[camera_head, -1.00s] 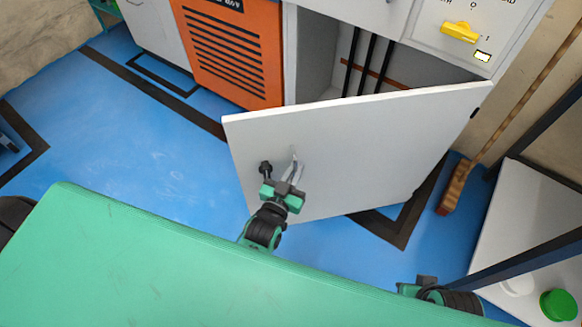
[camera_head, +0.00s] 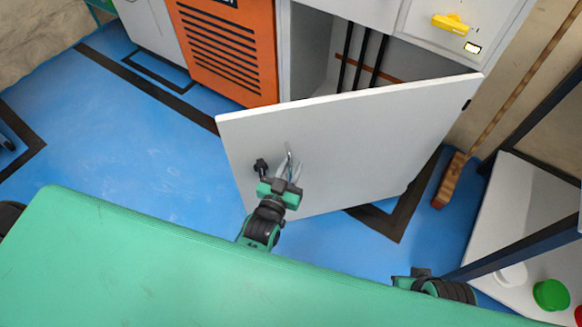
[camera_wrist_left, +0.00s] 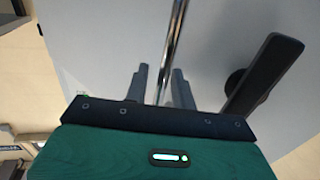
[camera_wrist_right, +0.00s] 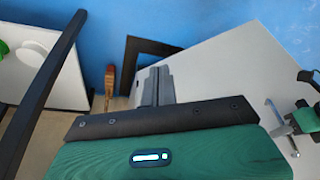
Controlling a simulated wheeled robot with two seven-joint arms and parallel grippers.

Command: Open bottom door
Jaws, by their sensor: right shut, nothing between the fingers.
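The white bottom door (camera_head: 345,140) stands swung well open from the cabinet, hinged at its right side. It has a thin metal bar handle (camera_head: 289,158) and a black latch lever (camera_head: 261,167). My left gripper (camera_head: 289,170) is at the handle with its fingers apart. In the left wrist view the metal bar (camera_wrist_left: 172,50) lies between the two spread fingers (camera_wrist_left: 159,78), and the black lever (camera_wrist_left: 265,75) is to their right. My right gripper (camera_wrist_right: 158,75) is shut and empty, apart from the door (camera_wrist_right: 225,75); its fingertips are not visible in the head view.
The open cabinet (camera_head: 320,75) shows black vertical bars inside. An orange vented panel (camera_head: 225,50) is to its left, and a yellow switch (camera_head: 451,23) is above. A grey table (camera_head: 530,205) with a dark frame stands at right. Blue floor lies clear at left.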

